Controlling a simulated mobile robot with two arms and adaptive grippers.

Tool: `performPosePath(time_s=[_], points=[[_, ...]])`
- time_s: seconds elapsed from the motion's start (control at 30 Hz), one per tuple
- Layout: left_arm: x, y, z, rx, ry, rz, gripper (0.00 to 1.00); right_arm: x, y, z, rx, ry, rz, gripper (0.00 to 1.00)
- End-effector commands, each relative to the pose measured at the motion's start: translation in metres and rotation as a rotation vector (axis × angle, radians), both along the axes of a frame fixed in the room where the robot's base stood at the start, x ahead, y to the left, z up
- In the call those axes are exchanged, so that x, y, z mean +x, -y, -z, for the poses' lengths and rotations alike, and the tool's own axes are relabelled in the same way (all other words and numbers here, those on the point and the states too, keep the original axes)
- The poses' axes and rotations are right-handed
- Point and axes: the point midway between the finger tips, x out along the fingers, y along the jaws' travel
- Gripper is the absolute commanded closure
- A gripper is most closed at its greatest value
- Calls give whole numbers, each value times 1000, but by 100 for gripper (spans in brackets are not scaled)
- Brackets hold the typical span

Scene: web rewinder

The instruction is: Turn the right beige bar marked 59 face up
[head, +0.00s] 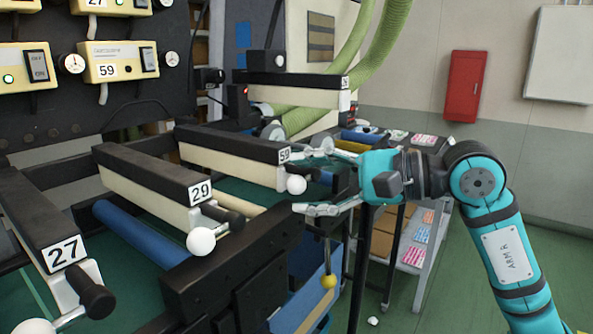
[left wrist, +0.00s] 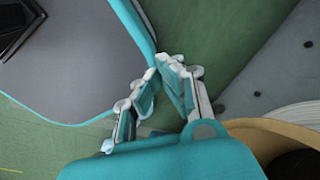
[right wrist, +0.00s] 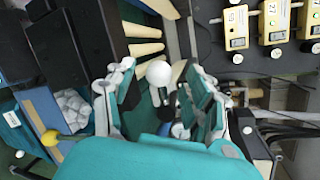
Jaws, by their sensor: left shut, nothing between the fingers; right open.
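The bar marked 59 (head: 235,146) has a black top and a beige side facing the front. A crank with a white ball knob (head: 297,185) and a dark handle is at its labelled end. My right gripper (head: 311,180) is open at this end, its fingers above and below the crank. In the right wrist view the white knob (right wrist: 158,73) shows between the open fingers (right wrist: 160,70), with clearance on both sides. My left gripper (left wrist: 166,66) is shut and empty, seen only in the left wrist view, away from the bars.
Bars marked 29 (head: 150,172) and 27 (head: 35,215) lie to the left, each with a white knob. Another black-topped bar (head: 295,85) is behind. A yellow ball (head: 328,281) hangs below my right gripper. A shelf cart (head: 425,245) stands behind my right arm.

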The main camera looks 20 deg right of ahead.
Motion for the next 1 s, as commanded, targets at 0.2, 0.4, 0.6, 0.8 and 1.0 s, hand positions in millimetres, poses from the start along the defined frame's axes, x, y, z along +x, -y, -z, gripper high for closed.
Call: performPosePath(time_s=[0.2,0.4,0.6,0.8,1.0], points=[[0,0,-8,0,1,0,100,12,-15,4,2,-1,0,46],[0,3,-8,-3,0,0,100,13,-17,5,1,0,2,46],[-1,7,-7,-9,-1,2,100,13,-17,5,0,-1,1,58],[-2,7,-7,-9,-2,3,100,13,-17,5,0,-1,1,84],[-2,7,-7,-8,-3,3,100,13,-16,5,1,-2,1,100]])
